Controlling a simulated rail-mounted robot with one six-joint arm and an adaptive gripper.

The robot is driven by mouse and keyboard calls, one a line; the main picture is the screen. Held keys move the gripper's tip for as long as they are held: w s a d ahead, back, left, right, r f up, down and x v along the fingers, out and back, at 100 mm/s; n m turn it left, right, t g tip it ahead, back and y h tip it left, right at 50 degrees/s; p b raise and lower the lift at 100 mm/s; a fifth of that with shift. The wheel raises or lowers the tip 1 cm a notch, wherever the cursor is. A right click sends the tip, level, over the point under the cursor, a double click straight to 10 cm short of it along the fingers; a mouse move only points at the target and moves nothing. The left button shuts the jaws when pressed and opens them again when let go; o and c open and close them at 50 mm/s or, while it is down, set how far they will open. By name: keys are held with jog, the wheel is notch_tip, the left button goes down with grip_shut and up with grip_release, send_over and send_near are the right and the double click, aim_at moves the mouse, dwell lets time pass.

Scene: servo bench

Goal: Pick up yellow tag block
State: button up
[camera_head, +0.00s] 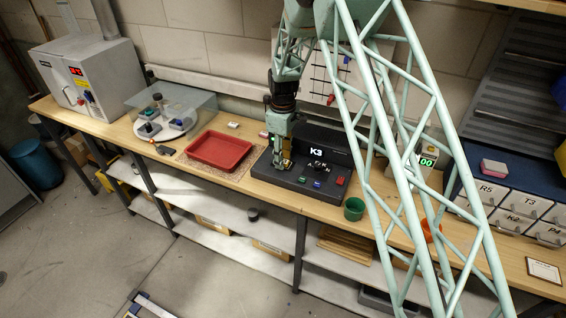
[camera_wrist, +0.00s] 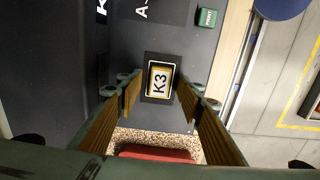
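The yellow tag block (camera_wrist: 161,79) shows in the wrist view with a white face marked K3. It sits on the dark console (camera_wrist: 60,70). My gripper (camera_wrist: 160,90) is open, with one finger on each side of the block and visible gaps between. Whether the fingertips are level with the block or above it, I cannot tell. In the head view my gripper (camera_head: 284,162) is down at the left part of the console (camera_head: 325,199), and it largely hides the block there. The console's screen (camera_head: 316,151) reads K3.
A red tray (camera_head: 219,151) lies on a speckled mat left of the console. A green cup (camera_head: 354,209) and an orange cup (camera_head: 431,231) stand to the right. Labelled drawers (camera_head: 515,203) are at the far right.

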jog(key=shift+c, duration=0.2)
dwell(0.4)
jog(key=c, duration=0.8)
jog(key=shift+r, duration=0.15)
jog(key=shift+r+b, duration=0.35)
jog(key=shift+r, duration=1.15)
jog(key=shift+s+r, duration=0.15)
jog(key=s+d, duration=0.2)
jog(key=s, duration=0.3)
jog(key=s+d+r+b, duration=0.1)
jog(key=s+d, duration=0.1)
jog(key=s, duration=0.2)
jog(key=s+d+b, duration=0.1)
jog(key=s+d, duration=0.1)
jog(key=s, duration=0.3)
jog(key=shift+s+r, duration=0.2)
jog(key=shift+s, duration=0.1)
